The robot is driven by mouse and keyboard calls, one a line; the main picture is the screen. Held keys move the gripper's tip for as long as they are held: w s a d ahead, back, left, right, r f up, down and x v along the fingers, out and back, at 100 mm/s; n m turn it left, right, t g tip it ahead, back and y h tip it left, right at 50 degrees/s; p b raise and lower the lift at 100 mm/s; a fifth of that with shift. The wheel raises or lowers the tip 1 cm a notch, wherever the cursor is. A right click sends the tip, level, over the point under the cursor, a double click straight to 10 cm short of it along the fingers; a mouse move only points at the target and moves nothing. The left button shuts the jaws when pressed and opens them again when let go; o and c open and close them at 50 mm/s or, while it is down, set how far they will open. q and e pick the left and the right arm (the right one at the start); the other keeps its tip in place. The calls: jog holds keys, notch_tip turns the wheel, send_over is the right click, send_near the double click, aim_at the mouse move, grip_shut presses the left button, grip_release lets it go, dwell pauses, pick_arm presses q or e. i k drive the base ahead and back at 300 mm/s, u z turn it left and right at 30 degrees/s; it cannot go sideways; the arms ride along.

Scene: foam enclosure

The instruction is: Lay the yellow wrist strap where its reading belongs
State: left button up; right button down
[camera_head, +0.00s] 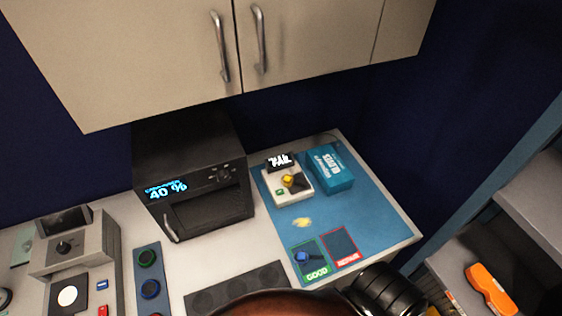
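A small yellow piece, which looks like the yellow wrist strap (289,180), sits on top of the white tester (292,197), beside a dark plate. The tester's small display (279,161) is lit white on black; its word is too small to read surely, possibly FAIL. In front of the tester is a green-outlined square marked GOOD (317,273), with a blue strap (303,257) lying in it. Neither gripper's fingers are in view.
A pale yellow patch (302,222), too blurred to identify, lies on the blue mat (375,217). A blue glove box (330,167) stands right of the tester. A black oven-like unit (195,180) reading 40 % stands left. Cabinets hang above. The mat's right side is clear.

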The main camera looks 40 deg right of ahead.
aim_at(287, 178)
jog(key=z, duration=1.45)
